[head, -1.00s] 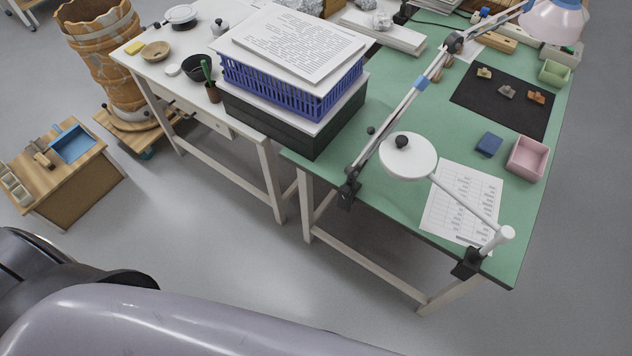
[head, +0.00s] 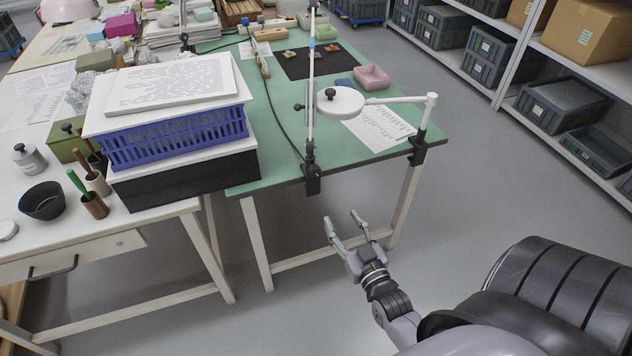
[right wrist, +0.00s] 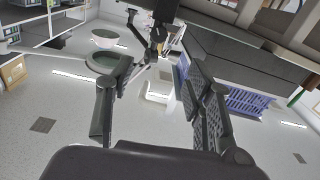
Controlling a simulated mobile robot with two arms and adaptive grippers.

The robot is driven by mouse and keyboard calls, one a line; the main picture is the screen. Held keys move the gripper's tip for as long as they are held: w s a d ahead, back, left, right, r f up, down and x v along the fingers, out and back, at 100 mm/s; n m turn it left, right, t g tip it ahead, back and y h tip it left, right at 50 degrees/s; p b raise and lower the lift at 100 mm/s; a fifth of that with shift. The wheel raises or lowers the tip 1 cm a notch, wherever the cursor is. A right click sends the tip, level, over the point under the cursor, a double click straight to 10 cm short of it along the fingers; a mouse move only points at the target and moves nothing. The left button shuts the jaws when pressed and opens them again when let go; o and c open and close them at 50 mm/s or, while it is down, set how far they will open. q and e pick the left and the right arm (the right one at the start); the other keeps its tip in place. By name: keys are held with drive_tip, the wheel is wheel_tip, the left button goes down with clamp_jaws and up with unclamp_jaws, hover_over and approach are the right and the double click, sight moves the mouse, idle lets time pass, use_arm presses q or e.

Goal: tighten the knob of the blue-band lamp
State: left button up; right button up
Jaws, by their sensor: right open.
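The blue-band lamp (head: 311,75) stands at the front edge of the green table, its pale arm rising out of the top of the head view. Its blue band (head: 312,42) is high on the arm. A small dark knob (head: 299,107) sticks out left of the lower arm. A black clamp (head: 312,180) holds the lamp to the table edge. My right gripper (head: 340,217) is open and empty, in front of and below the table edge, apart from lamp and knob. Its spread fingers also show in the right wrist view (right wrist: 157,72). My left gripper is not in view.
A round white disc (head: 340,102) on a second clamped arm (head: 400,99) stands close right of the lamp. A blue crate (head: 180,138) on a black box (head: 185,180) stands left. Floor before the green table (head: 268,165) is clear.

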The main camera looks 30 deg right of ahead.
approach(316, 173)
drive_tip(key=x, duration=0.9)
drive_tip(key=shift+w, duration=0.2)
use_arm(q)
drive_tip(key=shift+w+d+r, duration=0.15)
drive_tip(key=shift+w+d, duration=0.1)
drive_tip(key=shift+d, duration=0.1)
use_arm(e)
drive_tip(key=shift+c, duration=0.5)
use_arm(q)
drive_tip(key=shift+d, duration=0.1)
use_arm(e)
clamp_jaws()
